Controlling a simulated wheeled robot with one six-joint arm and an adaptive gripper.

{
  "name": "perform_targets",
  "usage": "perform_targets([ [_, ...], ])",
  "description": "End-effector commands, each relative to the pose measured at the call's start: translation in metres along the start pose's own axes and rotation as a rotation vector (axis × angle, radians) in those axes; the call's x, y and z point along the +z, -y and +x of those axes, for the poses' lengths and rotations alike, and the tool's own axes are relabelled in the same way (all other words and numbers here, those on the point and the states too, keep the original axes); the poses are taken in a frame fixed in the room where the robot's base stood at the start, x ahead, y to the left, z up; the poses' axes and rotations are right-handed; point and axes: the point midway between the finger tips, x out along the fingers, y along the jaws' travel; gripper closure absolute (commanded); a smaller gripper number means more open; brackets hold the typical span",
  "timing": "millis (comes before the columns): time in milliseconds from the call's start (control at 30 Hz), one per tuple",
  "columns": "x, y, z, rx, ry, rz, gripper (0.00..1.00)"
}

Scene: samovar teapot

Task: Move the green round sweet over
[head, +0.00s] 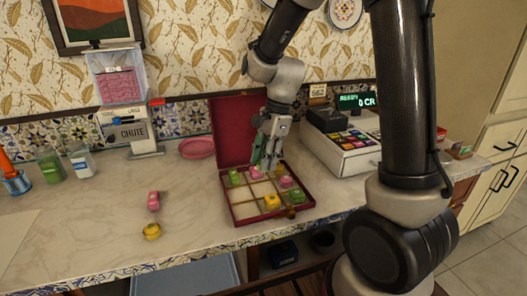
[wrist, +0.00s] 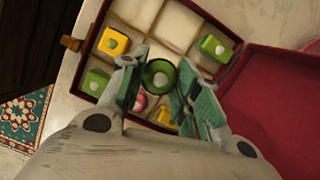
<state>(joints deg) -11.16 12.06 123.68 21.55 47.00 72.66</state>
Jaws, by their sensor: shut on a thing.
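The green round sweet (wrist: 160,74), dark with a pale centre, is between the fingertips of my gripper (wrist: 157,86) in the wrist view. My gripper is shut on it. In the head view, my gripper (head: 267,165) points down over the back part of the open sectioned box (head: 243,215), and its fingers hide the sweet. I cannot tell how high the sweet is above the box floor. Other sweets sit in the box: a green one (head: 235,177) at back left, a pink one (head: 285,181), a yellow one (head: 272,201) in front and a green one (head: 297,195) at right.
The red lid (head: 229,130) stands open behind the box. A pink sweet (head: 153,200) and a yellow sweet (head: 152,231) lie on the counter to the left. A pink plate (head: 197,148), a chute dispenser (head: 130,130) and a cash register (head: 345,150) stand around. Some box compartments are empty.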

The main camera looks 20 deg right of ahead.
Motion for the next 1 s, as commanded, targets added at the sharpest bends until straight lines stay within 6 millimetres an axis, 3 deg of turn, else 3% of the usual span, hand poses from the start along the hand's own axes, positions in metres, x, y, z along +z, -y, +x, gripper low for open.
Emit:
perform_targets([
  [300, -0.011, -0.001, 0.04, 0.003, 0.0, 0.002, 0.83],
  [500, -0.016, 0.0, 0.057, 0.0, 0.0, 0.001, 0.83],
  [1000, -0.018, 0.0, 0.064, -0.001, 0.0, 0.001, 0.83],
])
